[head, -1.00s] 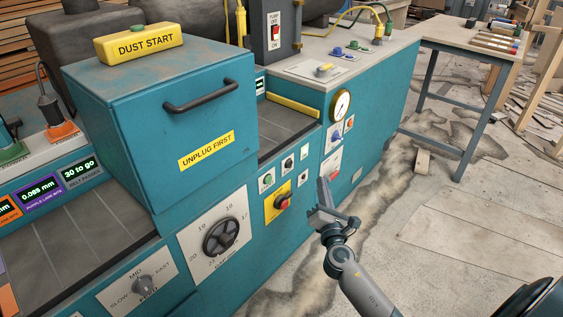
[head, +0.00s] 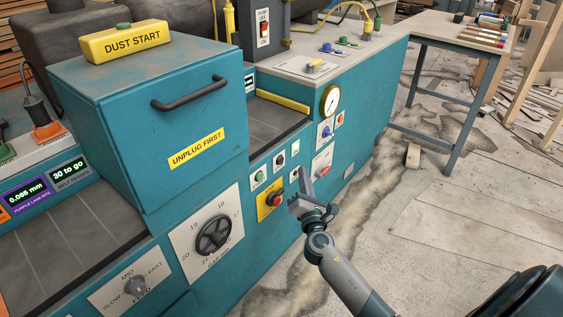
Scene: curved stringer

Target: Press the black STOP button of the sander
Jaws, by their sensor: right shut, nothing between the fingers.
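The sander is the teal machine (head: 150,130) that fills the left and middle. On its front panel is a small black button (head: 279,160) on a white plate; its lettering is too small to read. A green button (head: 259,177) sits to its lower left and a red knob on a yellow plate (head: 272,199) below it. My right gripper (head: 302,172) is shut and empty. It is to the right of and below the black button, in front of the panel, and does not cover the button. I cannot tell its exact gap to the panel. My left gripper is not in view.
A handwheel dial (head: 214,236) and a feed knob (head: 135,286) sit lower left on the machine. A gauge (head: 330,100) and a red switch (head: 324,170) are to the right. A workbench (head: 462,42) stands behind at right. The floor to the right is mostly clear.

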